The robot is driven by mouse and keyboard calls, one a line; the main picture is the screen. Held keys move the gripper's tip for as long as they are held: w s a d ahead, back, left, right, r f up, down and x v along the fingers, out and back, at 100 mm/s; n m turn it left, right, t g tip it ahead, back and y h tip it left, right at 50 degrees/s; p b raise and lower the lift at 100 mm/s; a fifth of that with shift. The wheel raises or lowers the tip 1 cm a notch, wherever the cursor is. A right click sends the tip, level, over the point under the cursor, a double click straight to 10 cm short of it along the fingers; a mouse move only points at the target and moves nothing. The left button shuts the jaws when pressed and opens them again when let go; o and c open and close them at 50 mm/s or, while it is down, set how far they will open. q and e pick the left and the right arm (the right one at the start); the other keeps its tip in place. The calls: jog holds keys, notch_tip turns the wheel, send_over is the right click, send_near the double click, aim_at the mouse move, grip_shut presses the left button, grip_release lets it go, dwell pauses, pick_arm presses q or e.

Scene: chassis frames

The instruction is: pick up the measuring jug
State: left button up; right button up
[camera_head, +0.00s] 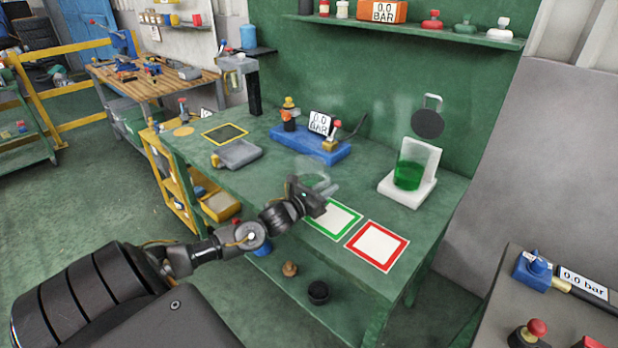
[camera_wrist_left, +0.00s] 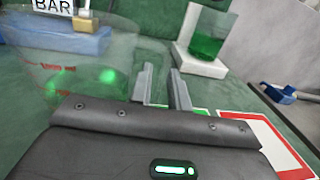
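The measuring jug (camera_head: 312,168) is a clear, see-through vessel on the green bench, just behind my left gripper in the head view. In the left wrist view the measuring jug (camera_wrist_left: 75,75) shows large at the left, with red markings and green glints on its wall. My left gripper (camera_head: 326,192) is low over the bench at the jug's near side and partly hides it. In the wrist view the left gripper's fingers (camera_wrist_left: 162,88) stand apart, to the right of the jug's body. I cannot tell whether the jug's handle is between them. My right gripper is not in view.
A glass of green liquid (camera_head: 408,174) stands on a white stand (camera_head: 422,190) at the right. A blue gauge block (camera_head: 300,147) sits behind the jug. Green-framed (camera_head: 338,219) and red-framed (camera_head: 377,246) squares lie in front. A grey scale (camera_head: 237,154) is at the left.

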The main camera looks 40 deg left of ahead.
pick_arm(q)
jog(key=shift+w, duration=0.2)
grip_shut()
jog(key=shift+d, duration=0.1)
jog(key=shift+r, duration=0.2)
jog(key=shift+r+b, duration=0.5)
jog(key=shift+r, duration=0.4)
jog(key=s+a+r, duration=0.2)
jog(key=s+r, duration=0.3)
jog(key=s, duration=0.1)
jog(key=s+a+r, duration=0.2)
jog(key=s+r, duration=0.3)
jog(key=s, duration=0.2)
jog(key=shift+a+r, duration=0.35)
jog(key=shift+r, duration=0.05)
